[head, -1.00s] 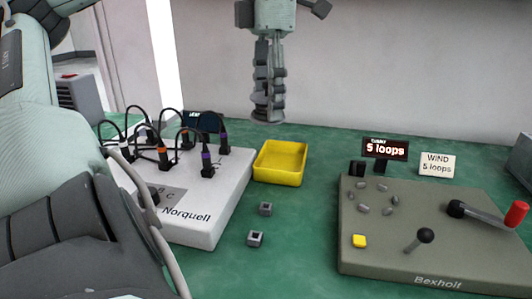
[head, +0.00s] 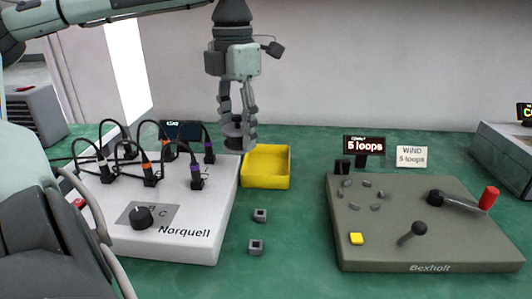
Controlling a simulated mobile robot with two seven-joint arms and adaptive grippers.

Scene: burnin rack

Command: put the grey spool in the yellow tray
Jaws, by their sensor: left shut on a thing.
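The yellow tray (head: 265,183) stands on the green table, right of the white Norquell box, and its visible inside is empty. My left gripper (head: 238,132) points down with its fingers shut on the grey spool (head: 235,142). The fingers partly hide the spool. In the head view the spool shows at the tray's back left corner, overlapping the edge of the white box. It looks held up in the air, but its exact height is hard to tell. My right gripper is not in view.
The white Norquell box (head: 185,246) carries several plugs with black cables and a knob. Two small grey square pieces (head: 260,215) (head: 256,247) lie in front of the tray. The Bexholt board (head: 385,245) with a red-handled crank is at right, with a display (head: 364,146) behind it.

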